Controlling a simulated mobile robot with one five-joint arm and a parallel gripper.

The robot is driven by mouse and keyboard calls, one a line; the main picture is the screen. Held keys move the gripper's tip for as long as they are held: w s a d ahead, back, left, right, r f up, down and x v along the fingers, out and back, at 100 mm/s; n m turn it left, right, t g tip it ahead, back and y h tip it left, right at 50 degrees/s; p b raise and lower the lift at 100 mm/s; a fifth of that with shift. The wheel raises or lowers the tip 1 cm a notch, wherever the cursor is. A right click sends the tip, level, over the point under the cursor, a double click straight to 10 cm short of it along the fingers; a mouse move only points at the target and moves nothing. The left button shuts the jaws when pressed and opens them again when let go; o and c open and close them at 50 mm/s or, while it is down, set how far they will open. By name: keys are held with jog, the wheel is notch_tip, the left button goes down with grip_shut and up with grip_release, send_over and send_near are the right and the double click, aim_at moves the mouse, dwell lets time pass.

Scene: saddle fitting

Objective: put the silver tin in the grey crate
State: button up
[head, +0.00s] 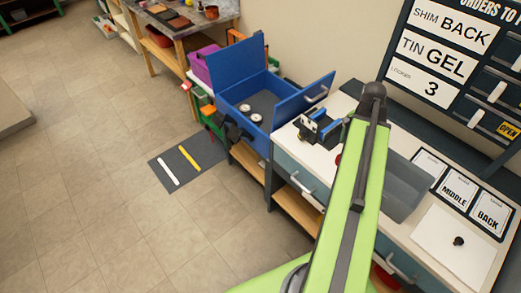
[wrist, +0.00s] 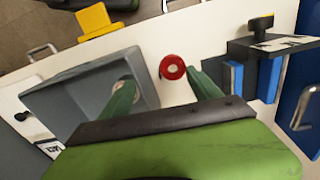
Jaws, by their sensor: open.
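The grey crate (wrist: 65,100) stands on the white worktop, left in the wrist view. It also shows in the head view (head: 402,200), partly behind my arm. A small round pale thing (wrist: 124,80) shows inside the crate, partly covered by my left finger; it may be the silver tin, but I cannot tell for sure. My gripper (wrist: 162,80) is open, its green fingers spread over the crate's right side and the worktop. A red round tin (wrist: 172,67) with a pale centre stands on the worktop, between the fingertips in the picture. Nothing shows held.
A blue open box (head: 262,108) holds two round pale pieces. A dark block-like fixture (wrist: 262,55) with blue parts stands right of the red tin. Lettered cards (head: 455,190) lie beyond the crate, and a sign board (head: 450,50) stands behind. Worktop between crate and fixture is mostly clear.

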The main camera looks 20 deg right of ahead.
jog(key=w+a+n, duration=0.3)
jog(key=w+a, duration=0.2)
jog(key=a, duration=0.3)
jog(key=w+a+n, duration=0.3)
jog(key=w+a, duration=0.2)
jog(key=a, duration=0.3)
jog(key=w+a+n, duration=0.3)
jog(key=a+n, duration=0.6)
jog(key=a, duration=1.6)
jog(key=shift+a, duration=0.35)
